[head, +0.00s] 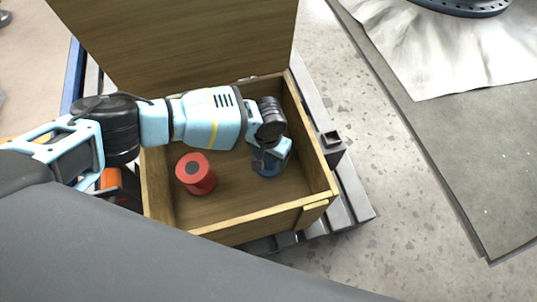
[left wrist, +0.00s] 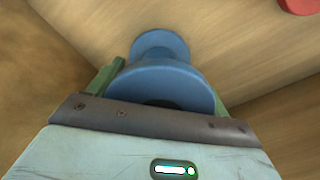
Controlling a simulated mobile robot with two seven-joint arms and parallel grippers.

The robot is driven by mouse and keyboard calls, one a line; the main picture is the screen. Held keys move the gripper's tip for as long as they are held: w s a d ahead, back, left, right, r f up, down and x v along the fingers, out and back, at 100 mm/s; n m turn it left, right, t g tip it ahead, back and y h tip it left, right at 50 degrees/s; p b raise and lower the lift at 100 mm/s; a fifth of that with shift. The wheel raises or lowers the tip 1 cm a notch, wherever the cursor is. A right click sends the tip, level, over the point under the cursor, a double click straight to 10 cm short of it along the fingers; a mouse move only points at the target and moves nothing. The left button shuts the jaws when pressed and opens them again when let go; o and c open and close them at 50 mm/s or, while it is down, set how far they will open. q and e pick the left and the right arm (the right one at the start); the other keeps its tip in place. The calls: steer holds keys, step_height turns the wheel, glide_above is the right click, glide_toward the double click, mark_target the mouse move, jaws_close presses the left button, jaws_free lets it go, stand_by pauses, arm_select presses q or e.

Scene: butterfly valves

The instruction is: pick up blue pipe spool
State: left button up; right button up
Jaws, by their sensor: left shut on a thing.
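The blue pipe spool (head: 267,163) stands in the right part of an open wooden crate (head: 240,232), partly hidden in the head view by my left gripper (head: 270,153). In the left wrist view the blue pipe spool (left wrist: 160,75) lies between the two greenish fingers of my left gripper (left wrist: 165,85), one on each side of its near flange. The gripper is shut on it. The spool's far flange is close to the crate's wooden surface; I cannot tell whether it touches. My right gripper is not in view.
A red spool (head: 196,174) stands left of the blue one in the crate, and its edge shows in the left wrist view (left wrist: 300,5). The crate's raised lid (head: 180,40) stands behind. A grey table (head: 470,150) with a pale cloth is at the right, across open floor.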

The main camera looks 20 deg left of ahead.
arm_select(q)
steer(key=shift+r, duration=0.1)
